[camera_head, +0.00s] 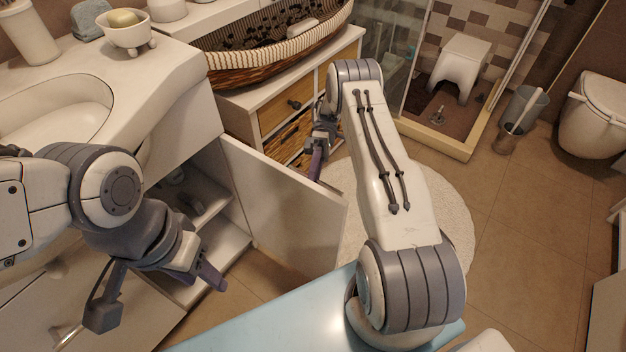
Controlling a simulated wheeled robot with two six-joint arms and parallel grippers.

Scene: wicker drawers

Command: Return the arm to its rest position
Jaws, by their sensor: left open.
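My left gripper (158,292) is at the lower left, in front of the open cabinet under the sink. Its two fingers are spread wide and nothing shows between them. My right arm rises from the bottom centre and reaches forward. Its gripper (318,152) points down near the drawer unit and is partly hidden behind the arm, so I cannot tell whether it is open or shut. The drawer unit (236,100) has a wooden drawer (275,108) with a dark knob and a wicker drawer (284,142) below it.
The white cabinet door (285,215) stands open between my arms. A large wicker basket (235,73) sits on the drawer unit. The sink counter (150,75) holds a soap dish (128,32). A round rug (455,215) lies under my right arm. The tiled floor (535,240) at right is clear.

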